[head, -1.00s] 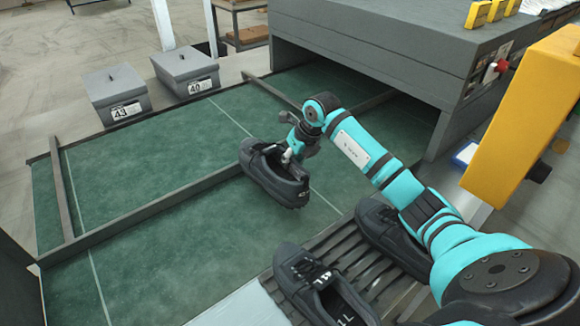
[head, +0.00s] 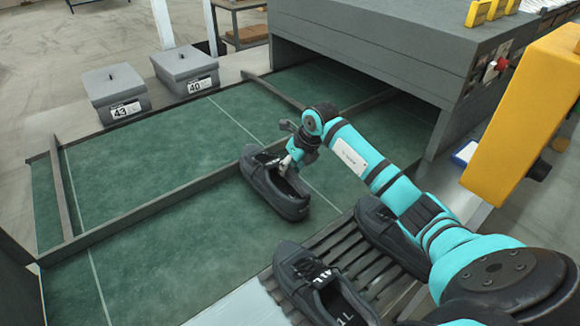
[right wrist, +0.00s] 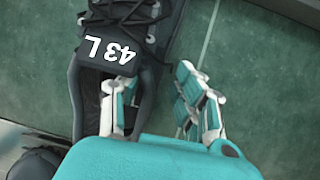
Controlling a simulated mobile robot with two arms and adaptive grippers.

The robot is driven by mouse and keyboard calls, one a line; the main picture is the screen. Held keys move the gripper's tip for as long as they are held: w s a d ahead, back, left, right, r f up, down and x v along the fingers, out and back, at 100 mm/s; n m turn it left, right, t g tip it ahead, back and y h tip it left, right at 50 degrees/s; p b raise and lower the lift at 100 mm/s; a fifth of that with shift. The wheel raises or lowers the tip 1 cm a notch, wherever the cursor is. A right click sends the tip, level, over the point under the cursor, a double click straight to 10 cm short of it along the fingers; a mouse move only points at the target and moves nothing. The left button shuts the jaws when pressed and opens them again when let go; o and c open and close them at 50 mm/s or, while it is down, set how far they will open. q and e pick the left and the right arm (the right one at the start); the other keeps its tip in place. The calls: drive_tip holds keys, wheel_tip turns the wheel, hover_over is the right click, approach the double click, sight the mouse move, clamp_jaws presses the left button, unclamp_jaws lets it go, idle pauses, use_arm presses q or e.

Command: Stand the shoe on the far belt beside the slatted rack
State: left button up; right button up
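My right gripper (head: 291,160) is at the shoe's opening. In the right wrist view its fingers (right wrist: 152,105) are apart, one inside the opening and one outside over the belt, with a gap beside the shoe's side wall. The slatted rack (head: 352,262) is at the lower right, apart from the shoe. My left gripper is not in view.
Two more black shoes lie on the rack, one at the front (head: 318,288) and one partly behind my arm (head: 385,235). Lidded grey boxes marked 43 (head: 117,92) and 40 (head: 185,72) stand beyond the belt. A grey machine housing (head: 380,50) covers the belt's far end.

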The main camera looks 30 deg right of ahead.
drive_tip(key=shift+r, duration=0.1)
drive_tip(key=shift+r+p, duration=0.35)
drive_tip(key=shift+p, duration=0.05)
drive_tip(key=b+v, duration=0.1)
drive_tip(key=v, duration=1)
drive_tip(key=shift+s+r, duration=0.15)
drive_tip(key=shift+r, duration=0.2)
